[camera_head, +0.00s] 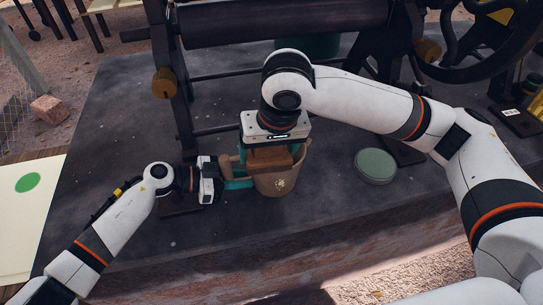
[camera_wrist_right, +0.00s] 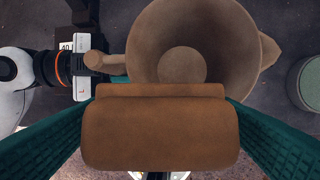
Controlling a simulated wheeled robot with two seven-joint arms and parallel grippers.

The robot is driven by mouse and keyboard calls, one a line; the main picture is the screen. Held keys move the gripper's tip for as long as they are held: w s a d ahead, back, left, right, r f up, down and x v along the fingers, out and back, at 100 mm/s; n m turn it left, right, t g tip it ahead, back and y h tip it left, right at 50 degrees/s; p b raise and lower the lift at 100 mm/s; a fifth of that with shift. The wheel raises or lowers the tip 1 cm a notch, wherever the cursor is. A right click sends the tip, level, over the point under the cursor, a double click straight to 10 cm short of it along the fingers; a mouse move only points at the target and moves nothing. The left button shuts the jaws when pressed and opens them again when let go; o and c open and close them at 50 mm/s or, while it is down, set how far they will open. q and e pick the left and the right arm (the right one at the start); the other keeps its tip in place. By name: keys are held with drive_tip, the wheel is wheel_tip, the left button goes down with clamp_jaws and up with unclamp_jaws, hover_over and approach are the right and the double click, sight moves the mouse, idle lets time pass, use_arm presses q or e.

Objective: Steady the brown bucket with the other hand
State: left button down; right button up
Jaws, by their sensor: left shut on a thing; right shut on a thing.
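The brown bucket (camera_head: 277,186) stands upright on the dark table, and its empty-looking inside shows in the right wrist view (camera_wrist_right: 182,65). My left gripper (camera_head: 240,172) is shut on the bucket's handle at its left side, with one teal finger on each side of it. My right gripper (camera_head: 269,152) points down over the bucket and is shut on a brown block (camera_head: 270,161). In the right wrist view the block (camera_wrist_right: 160,135) lies between the teal fingers and hides the near part of the bucket's rim.
A round green-lidded tin (camera_head: 375,165) stands to the right of the bucket. The roller machine (camera_head: 290,22) with its dark frame stands behind. A pale board with a green dot (camera_head: 28,182) lies at the left. The table's front edge is close below the bucket.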

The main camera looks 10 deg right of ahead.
drive_tip(key=shift+w, duration=0.1)
drive_tip(key=w+a+r+m+t+h, duration=0.1)
drive_tip(key=w+a+r+m+t, duration=0.15)
drive_tip(key=w, duration=0.25)
drive_tip(key=w+a+r+m+t+h, duration=0.1)
drive_tip(key=w+a+r+m+t, duration=0.15)
drive_tip(key=w, duration=0.25)
wheel_tip(320, 180, up, 6)
drive_tip(key=s+n+t, duration=0.1)
drive_tip(key=n+t, duration=0.1)
drive_tip(key=t, duration=0.2)
drive_tip(key=s+f+n+t+y, duration=0.5)
drive_tip(key=s+f+n+y, duration=0.4)
drive_tip(key=s+f+y, duration=0.8)
drive_tip(key=s+d+f+m+t+h, duration=0.4)
drive_tip(key=d+f+m+t+h, duration=0.3)
drive_tip(key=h, duration=1.1)
drive_tip(key=shift+m+y, duration=0.4)
drive_tip(key=shift+m, duration=0.2)
drive_tip(key=shift+w+a+r, duration=0.1)
drive_tip(key=shift+w+a, duration=0.05)
drive_tip(key=shift+w, duration=0.8)
drive_tip(key=shift+w+a+r, duration=0.1)
drive_tip(key=shift+w+a, duration=0.1)
drive_tip(key=shift+w, duration=0.7)
drive_tip(key=shift+w+a+r, duration=0.1)
drive_tip(key=shift+w+a, duration=0.05)
drive_tip(key=shift+w, duration=0.8)
